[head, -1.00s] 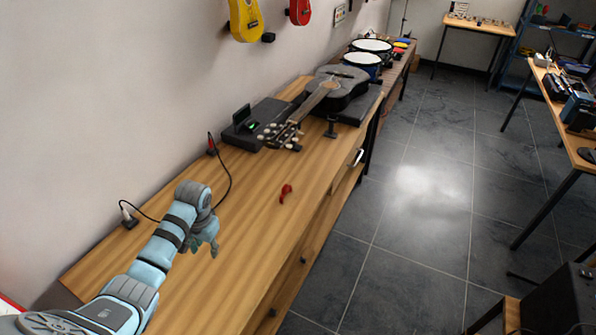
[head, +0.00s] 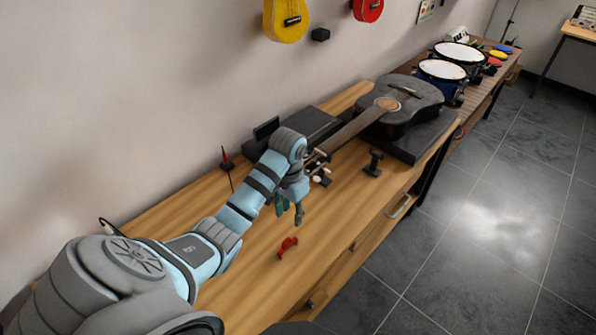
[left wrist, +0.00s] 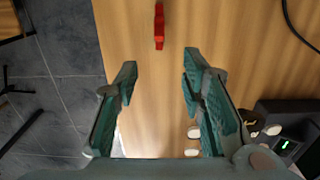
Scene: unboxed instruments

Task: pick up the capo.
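A small red capo (head: 288,247) lies on the wooden bench top, near its front edge. It also shows at the top of the left wrist view (left wrist: 159,27), beyond my fingertips. My left gripper (head: 290,212) hangs above the bench, behind the capo and close to the guitar's headstock. In the left wrist view its two green fingers (left wrist: 159,75) are spread wide with only bare wood between them. It is open, empty and apart from the capo. My right gripper is not in view.
A black acoustic guitar (head: 402,105) lies on a dark case, its neck reaching towards my left gripper. A black stand (head: 373,164) is on the bench to the right. Bare wood surrounds the capo. A cable (left wrist: 297,27) shows in the left wrist view.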

